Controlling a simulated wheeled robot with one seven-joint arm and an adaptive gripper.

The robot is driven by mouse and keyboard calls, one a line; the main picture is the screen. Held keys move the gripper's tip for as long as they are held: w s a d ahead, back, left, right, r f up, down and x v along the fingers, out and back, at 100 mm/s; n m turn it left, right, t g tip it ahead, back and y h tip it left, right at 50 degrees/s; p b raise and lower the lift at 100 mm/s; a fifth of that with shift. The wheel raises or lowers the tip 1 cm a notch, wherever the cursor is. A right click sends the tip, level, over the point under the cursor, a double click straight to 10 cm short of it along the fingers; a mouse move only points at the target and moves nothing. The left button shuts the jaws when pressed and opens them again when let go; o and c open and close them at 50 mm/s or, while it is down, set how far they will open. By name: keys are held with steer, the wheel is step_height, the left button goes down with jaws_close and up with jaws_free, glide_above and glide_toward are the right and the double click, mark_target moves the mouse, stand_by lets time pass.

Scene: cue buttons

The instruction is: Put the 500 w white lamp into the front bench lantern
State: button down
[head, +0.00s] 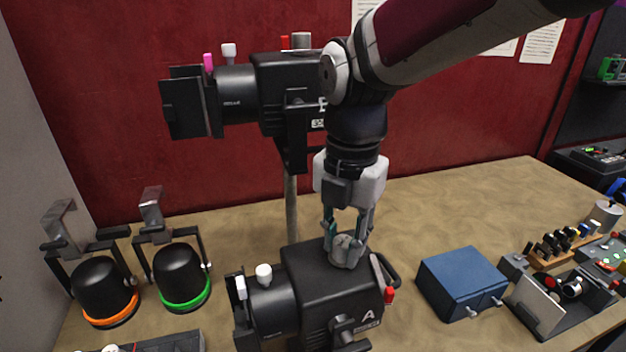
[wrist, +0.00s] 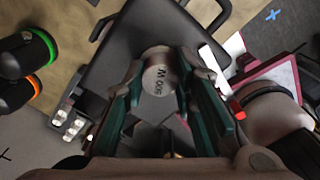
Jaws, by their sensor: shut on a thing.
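My gripper (head: 346,238) points down over the front bench lantern (head: 318,275), a black housing marked A. It is shut on a grey round lamp base (head: 345,254), whose top reads 500 W in the wrist view (wrist: 158,80). The green-lined fingers (wrist: 160,72) stand on either side of it. The base is at the top of the lantern's housing. The lamp's lower part is hidden, so I cannot tell how far in it sits. The lantern's black top also shows in the wrist view (wrist: 170,30).
A second black lantern (head: 280,85), marked B, stands on a pole behind. Two black lamps with orange (head: 100,290) and green (head: 182,275) rims are at left. A blue box (head: 460,283) and an open dark tray (head: 575,300) are at right. The bench behind the box is clear.

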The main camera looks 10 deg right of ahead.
stand_by(0.3)
steer(key=c, duration=1.2)
jaws_free()
steer(key=shift+c, duration=0.2)
step_height(320, 180, up, 12)
steer(key=shift+s+d, duration=0.1)
steer(key=shift+d, duration=0.05)
steer(key=s+d+f+m+t, duration=0.2)
steer(key=s+d+m, duration=0.3)
steer(key=m, duration=0.9)
steer(key=s+d+f+m+t, duration=0.3)
steer(key=s+d+f+m, duration=0.1)
steer(key=m, duration=1)
steer(key=shift+s+d+m+t, duration=0.3)
steer(key=shift+s+d, duration=0.25)
steer(key=shift+d, duration=0.15)
